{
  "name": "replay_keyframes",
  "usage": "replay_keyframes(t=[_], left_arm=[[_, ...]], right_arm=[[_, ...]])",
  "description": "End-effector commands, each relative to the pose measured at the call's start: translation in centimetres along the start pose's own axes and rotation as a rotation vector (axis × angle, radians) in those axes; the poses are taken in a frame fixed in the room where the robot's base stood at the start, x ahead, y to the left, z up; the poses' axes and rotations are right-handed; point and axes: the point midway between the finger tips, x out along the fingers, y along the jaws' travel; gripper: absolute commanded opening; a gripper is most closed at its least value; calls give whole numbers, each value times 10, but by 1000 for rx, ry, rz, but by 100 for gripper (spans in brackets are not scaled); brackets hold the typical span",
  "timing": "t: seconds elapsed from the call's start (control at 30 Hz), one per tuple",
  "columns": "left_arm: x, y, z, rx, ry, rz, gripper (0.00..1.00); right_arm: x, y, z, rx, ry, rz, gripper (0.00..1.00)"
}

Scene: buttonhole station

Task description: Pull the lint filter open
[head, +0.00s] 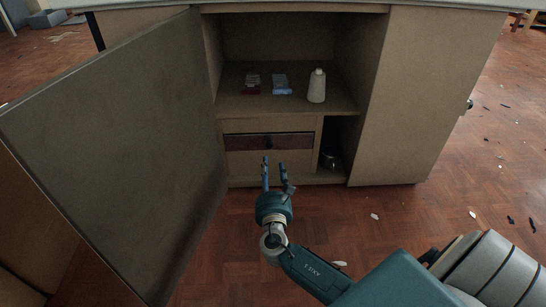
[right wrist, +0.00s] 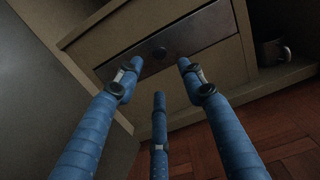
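A drawer with a dark front (head: 250,142) sits in the cabinet below the shelf; it looks shut and may be the lint filter. My left gripper is not in view.
A large grey cabinet door (head: 120,130) stands open at the left. On the shelf are a white bottle (head: 317,86), a blue packet (head: 281,84) and a dark red item (head: 251,85). A mug (right wrist: 275,50) sits in the right cubby. Small scraps lie on the floor (head: 440,210).

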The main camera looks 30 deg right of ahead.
Motion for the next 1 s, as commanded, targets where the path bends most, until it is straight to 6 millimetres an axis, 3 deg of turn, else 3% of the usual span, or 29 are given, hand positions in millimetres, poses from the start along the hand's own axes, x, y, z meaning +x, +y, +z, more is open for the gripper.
replay_keyframes(t=[0.3, 0.5, 0.93, 1.0], left_arm=[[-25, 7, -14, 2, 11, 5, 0], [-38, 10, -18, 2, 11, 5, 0], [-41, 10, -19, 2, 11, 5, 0], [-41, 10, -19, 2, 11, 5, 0]], right_arm=[[60, 0, -4, 3, 0, -1, 39], [88, 0, -3, 4, 0, -1, 39], [99, 0, -1, 3, 3, 0, 39], [99, 0, -1, 3, 3, 0, 28]])
